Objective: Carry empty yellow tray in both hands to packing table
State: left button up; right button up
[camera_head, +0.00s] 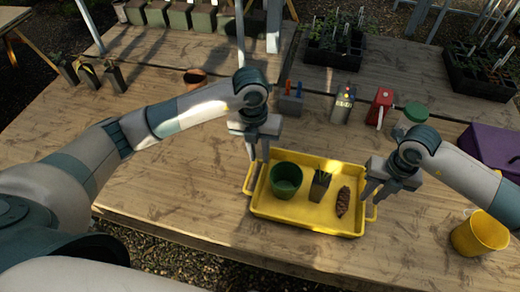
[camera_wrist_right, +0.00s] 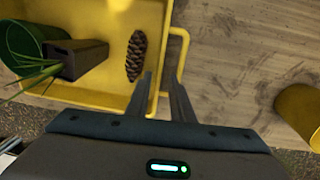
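The yellow tray (camera_head: 290,214) lies on the wooden table and is not empty. It holds a green pot (camera_head: 286,180), a small dark square pot with a green plant (camera_head: 320,184) and a brown pine cone (camera_head: 343,201). My left gripper (camera_head: 258,159) points down at the tray's left handle, its fingers apart. My right gripper (camera_head: 374,194) is at the right handle, and its two fingers stand apart in the right wrist view (camera_wrist_right: 160,76). The right handle (camera_wrist_right: 182,58) passes close by these fingers. I cannot tell whether either gripper touches its handle.
A yellow bucket (camera_head: 480,234) stands at the right, near a purple box (camera_head: 492,150). A red item (camera_head: 380,103), a metal lantern-like item (camera_head: 343,104) and seedling trays (camera_head: 335,42) stand behind. The table left of the tray is mostly clear.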

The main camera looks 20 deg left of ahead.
jog(key=shift+d+r, duration=0.2)
jog(key=shift+r, duration=2.5)
